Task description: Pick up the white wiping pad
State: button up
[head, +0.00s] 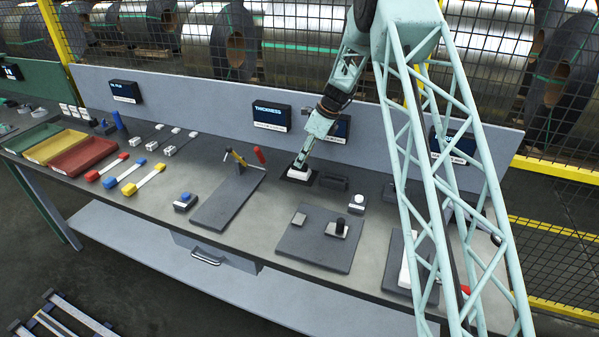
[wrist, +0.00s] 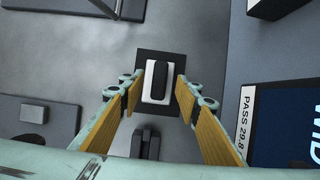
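The white wiping pad (wrist: 147,84) has a dark raised grip along its middle and lies on a dark square plate (wrist: 158,56) on the bench. In the head view the pad (head: 299,174) shows as a white edge under my gripper (head: 303,164). In the wrist view my gripper (wrist: 158,92) is open, with its tan-lined fingers on the left and right of the pad. A gap shows between each finger and the pad. In the head view the gripper hides part of the pad.
A grey board (head: 320,240) with small blocks lies in front, and another board (head: 228,200) lies to the left. A back panel with a THICKNESS display (head: 271,116) rises behind.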

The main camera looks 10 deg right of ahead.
jog(key=shift+x, duration=1.85)
jog(key=shift+c, duration=0.4)
jog(key=c, duration=0.9)
jog(key=shift+r, duration=0.1)
jog(key=shift+r, duration=1.55)
jog(key=shift+s+r, duration=0.15)
jog(key=shift+r, duration=0.05)
jog(key=s+d, duration=0.1)
jog(key=s, duration=0.4)
jog(key=s+d+r, duration=0.1)
jog(key=s+d, duration=0.1)
jog(key=s, duration=0.3)
jog(key=s+d, duration=0.1)
jog(key=s, duration=0.4)
jog(key=shift+d+r+b, duration=0.2)
jog(key=shift+d+b, duration=0.1)
jog(key=shift+d, duration=0.1)
